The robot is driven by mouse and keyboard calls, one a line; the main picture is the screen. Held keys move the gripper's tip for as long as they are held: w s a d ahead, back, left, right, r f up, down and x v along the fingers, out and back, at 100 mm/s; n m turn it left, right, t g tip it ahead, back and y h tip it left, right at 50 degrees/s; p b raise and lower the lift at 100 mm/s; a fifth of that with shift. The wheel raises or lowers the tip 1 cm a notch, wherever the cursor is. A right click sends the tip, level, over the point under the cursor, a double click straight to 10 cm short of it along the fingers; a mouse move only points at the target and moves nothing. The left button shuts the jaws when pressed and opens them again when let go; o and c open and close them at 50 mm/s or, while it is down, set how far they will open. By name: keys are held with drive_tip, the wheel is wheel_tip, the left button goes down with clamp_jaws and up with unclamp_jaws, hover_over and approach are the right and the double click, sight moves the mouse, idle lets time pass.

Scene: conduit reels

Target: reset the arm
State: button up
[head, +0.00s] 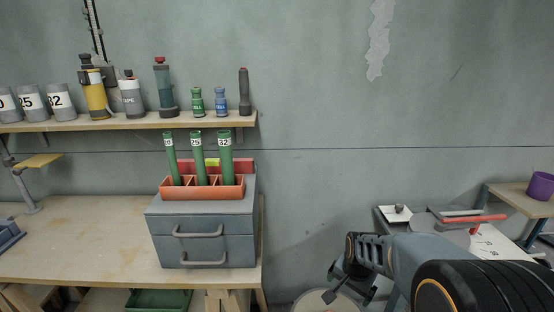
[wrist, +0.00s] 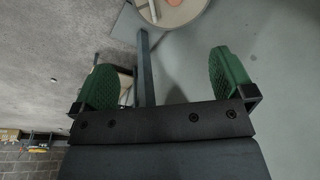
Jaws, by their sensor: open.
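My gripper (head: 352,280) is at the lower right of the head view, at the end of my arm that reaches in from the right edge. It hangs in front of the wall, to the right of the workbench. In the wrist view my gripper (wrist: 170,80) shows two green-padded fingers set wide apart. Nothing is between them. Beyond the fingers are the floor, a grey post (wrist: 146,70) and part of a round light-topped stand (wrist: 172,10).
A workbench (head: 80,240) at left bears a grey drawer box (head: 205,225) with an orange rack (head: 215,193) of green tubes. A shelf (head: 130,122) above holds bottles and cups. At right are a table with a red-handled tool (head: 478,219) and a purple cup (head: 541,186).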

drive_tip(key=s+a+r+n+p, duration=0.1)
drive_tip(key=s+r+n+p, duration=0.3)
drive_tip(key=r, duration=0.8)
drive_tip(key=s+a+r+n+t+p, duration=0.1)
drive_tip(key=s+a+r+n+p, duration=0.1)
drive_tip(key=s+r+n+p, duration=0.2)
drive_tip(key=s+r+p, duration=0.3)
drive_tip(key=s+r, duration=0.1)
drive_tip(key=r, duration=0.4)
drive_tip(key=shift+s+t, duration=0.2)
drive_tip(key=shift+t, duration=0.1)
drive_tip(key=shift+a, duration=0.1)
